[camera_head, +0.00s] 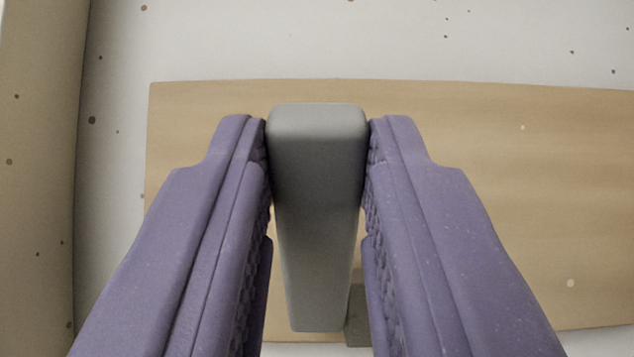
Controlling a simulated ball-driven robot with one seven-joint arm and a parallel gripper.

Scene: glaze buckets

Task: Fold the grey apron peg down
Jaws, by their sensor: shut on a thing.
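The grey apron peg (318,215) is a smooth bar with rounded edges in the middle of the view. Its broad end faces the camera at the top, and it narrows toward the bottom. My gripper (318,140) has two purple padded fingers, one on each side of the peg. The fingers are shut on the peg near its upper end, with their textured pads against its sides. A small darker grey piece (357,318) shows behind the peg's lower end, partly hidden by the right finger.
A light wooden board (530,200) lies behind the peg and runs off the right edge. Around it is a pale speckled surface (300,40). A tan speckled surface (35,150) stands along the left edge. No loose objects show near the fingers.

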